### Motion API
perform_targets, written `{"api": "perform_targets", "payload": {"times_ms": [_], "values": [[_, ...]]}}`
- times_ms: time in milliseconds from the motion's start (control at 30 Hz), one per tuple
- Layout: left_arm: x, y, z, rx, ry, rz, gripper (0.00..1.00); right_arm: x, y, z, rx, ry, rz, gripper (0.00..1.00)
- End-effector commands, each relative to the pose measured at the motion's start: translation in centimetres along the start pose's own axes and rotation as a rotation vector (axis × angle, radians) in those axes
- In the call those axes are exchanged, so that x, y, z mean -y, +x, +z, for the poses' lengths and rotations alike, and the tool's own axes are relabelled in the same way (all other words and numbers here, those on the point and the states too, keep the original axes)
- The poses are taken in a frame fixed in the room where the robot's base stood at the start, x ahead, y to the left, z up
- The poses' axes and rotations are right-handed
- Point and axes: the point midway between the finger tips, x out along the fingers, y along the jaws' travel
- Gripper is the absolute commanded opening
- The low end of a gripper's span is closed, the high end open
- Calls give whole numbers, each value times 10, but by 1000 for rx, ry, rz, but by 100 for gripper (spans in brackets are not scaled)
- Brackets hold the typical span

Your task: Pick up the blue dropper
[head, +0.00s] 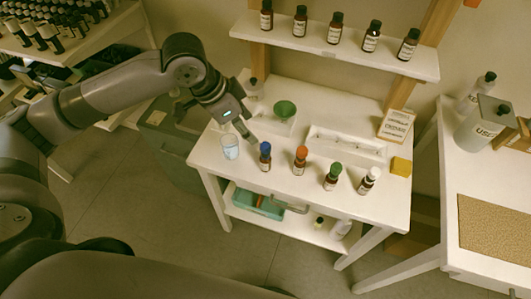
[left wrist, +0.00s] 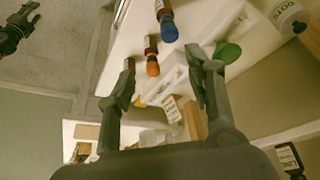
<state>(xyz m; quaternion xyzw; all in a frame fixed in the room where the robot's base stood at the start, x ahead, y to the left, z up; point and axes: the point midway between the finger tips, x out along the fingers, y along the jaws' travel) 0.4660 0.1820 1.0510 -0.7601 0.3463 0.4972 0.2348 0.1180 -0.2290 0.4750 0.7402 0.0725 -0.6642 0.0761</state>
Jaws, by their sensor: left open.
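The blue dropper (head: 265,147) caps a small brown bottle standing upright at the left end of a front row on the white table. It also shows in the left wrist view (left wrist: 169,30), near the top. My left gripper (head: 246,130) is above the table, just up and left of the blue dropper in the head view. In the left wrist view its fingers (left wrist: 163,66) are apart with nothing held between them. A dark gripper-like part, probably my right gripper (left wrist: 16,28), shows at that view's upper left; its jaws are unclear.
Bottles with orange (head: 301,151), green (head: 335,168) and white (head: 374,172) droppers stand to the right. A glass of water (head: 230,147) stands left of the blue one. Behind are a green funnel (head: 285,108) and a white tray (head: 320,139). A bottle shelf (head: 330,46) hangs above.

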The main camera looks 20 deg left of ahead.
Motion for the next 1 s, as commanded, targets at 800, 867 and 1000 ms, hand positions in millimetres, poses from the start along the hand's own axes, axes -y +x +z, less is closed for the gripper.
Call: {"api": "perform_targets", "payload": {"times_ms": [800,867,1000], "values": [[19,86,4,16,-47,-2,48,0,-8,31,17,-5,-1,40],[19,93,4,16,-46,-3,48,0,-9,31,17,-5,-1,40],[19,100,4,15,-45,-4,48,0,-11,31,17,-4,-1,40]]}}
